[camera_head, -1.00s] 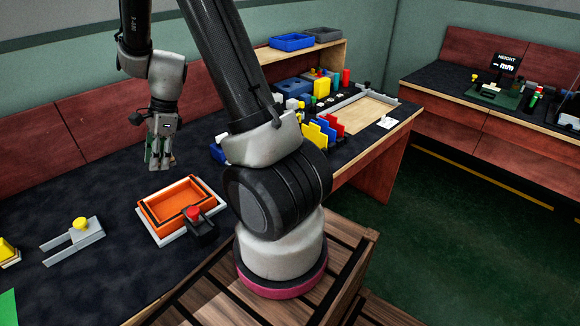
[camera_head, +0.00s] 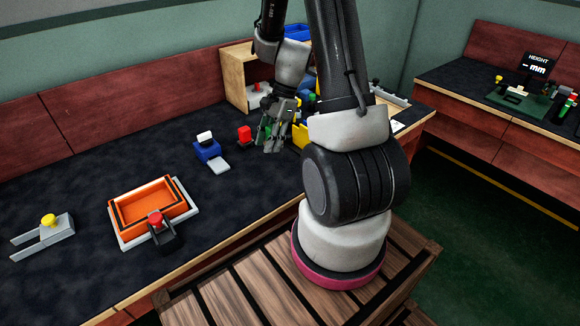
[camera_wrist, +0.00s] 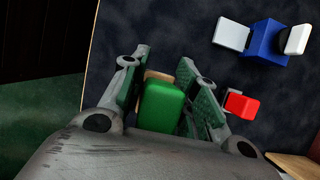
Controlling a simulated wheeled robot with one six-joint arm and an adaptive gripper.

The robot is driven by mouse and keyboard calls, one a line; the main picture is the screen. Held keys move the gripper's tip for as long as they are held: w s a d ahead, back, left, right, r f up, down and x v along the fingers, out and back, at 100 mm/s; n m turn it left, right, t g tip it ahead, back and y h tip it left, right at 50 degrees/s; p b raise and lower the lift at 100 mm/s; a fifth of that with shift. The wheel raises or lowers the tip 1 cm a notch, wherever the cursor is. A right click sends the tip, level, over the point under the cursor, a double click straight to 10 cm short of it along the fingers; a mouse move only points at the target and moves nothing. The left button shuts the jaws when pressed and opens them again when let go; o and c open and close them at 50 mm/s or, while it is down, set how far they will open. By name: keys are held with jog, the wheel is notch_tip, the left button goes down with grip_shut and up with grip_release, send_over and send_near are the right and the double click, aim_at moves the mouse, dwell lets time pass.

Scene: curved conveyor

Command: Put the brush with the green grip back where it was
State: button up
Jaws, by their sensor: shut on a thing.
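The brush with the green grip (camera_wrist: 162,105) is between my gripper's fingers in the wrist view. A tan part shows just beyond the green; the bristles cannot be made out. My gripper (camera_wrist: 160,72) is shut on the green grip. In the head view my gripper (camera_head: 272,146) points down over the dark bench, just right of a red block. The brush is hard to tell apart from the fingers there. The place where the brush came from cannot be told from these frames.
The red block (camera_head: 244,134) and a blue fixture with white parts (camera_head: 207,149) stand left of my gripper. An orange tray (camera_head: 122,212) and a grey fork with a yellow knob (camera_head: 62,227) lie farther left. A wooden shelf (camera_head: 237,80) stands behind. Bare bench lies between.

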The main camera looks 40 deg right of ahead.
aim_at(267, 175)
notch_tip(267, 175, down, 9)
jog(key=shift+w+a+f, duration=0.1)
jog(key=shift+f, duration=0.05)
dwell(0.4)
jog(key=shift+f, duration=0.15)
jog(key=o, duration=1.1)
jog(key=shift+c, duration=0.2)
